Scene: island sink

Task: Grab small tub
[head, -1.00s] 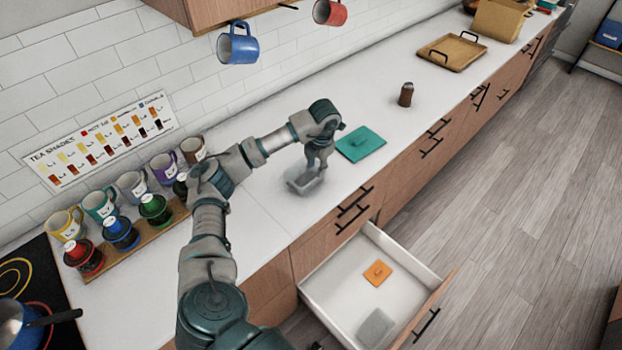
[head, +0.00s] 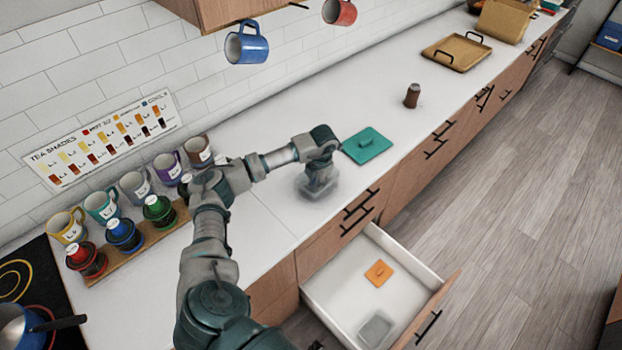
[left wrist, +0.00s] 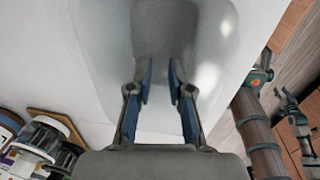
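A small clear grey tub (head: 318,187) stands on the white counter below my left gripper (head: 320,172) in the head view. It looks blurred. In the left wrist view, the see-through tub (left wrist: 100,60) fills the upper middle, and my left gripper (left wrist: 160,75) has its fingers over or inside it. A narrow gap shows between the fingertips, with no tub wall clearly pinched. A teal lid (head: 368,146) lies on the counter just beyond. Part of what looks like my right gripper (left wrist: 298,120) shows at the left wrist view's right edge, too small to read.
An open drawer (head: 335,265) below the counter holds an orange lid (head: 379,272) and another grey tub (head: 376,330). A brown shaker (head: 412,95) and a wooden tray (head: 456,52) stand farther along. Mugs and several lidded jars (head: 125,234) line the left side.

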